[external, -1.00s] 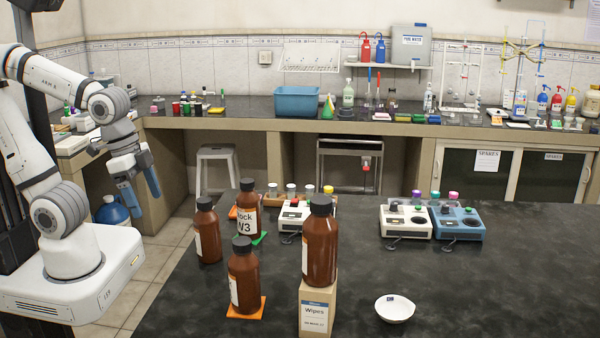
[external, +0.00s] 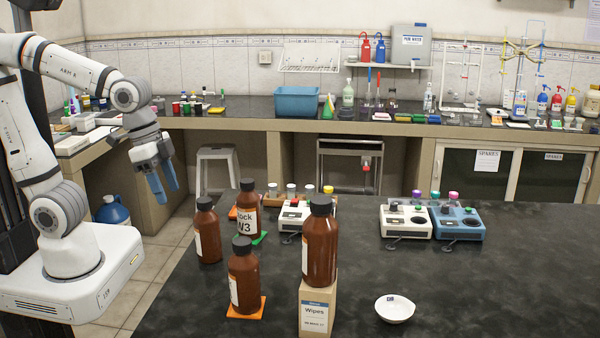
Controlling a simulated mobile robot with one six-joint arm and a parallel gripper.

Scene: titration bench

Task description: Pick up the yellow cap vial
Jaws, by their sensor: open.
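The yellow cap vial (external: 328,190) stands upright behind the tall brown bottle on the wipes box. Only its yellow cap and a little of its upper part show; the rest is hidden. It is at the right end of a row of vials in a tan rack (external: 273,199). My gripper (external: 165,188) is open and empty, with blue fingers pointing down. It hangs in the air left of the dark bench, well away from the vial.
Brown bottles (external: 208,231) stand on the bench's left part. A tall brown bottle (external: 320,246) sits on a wipes box (external: 317,307). A white device (external: 294,216) is by the rack. Two more devices (external: 405,222) and a white bowl (external: 395,309) are right.

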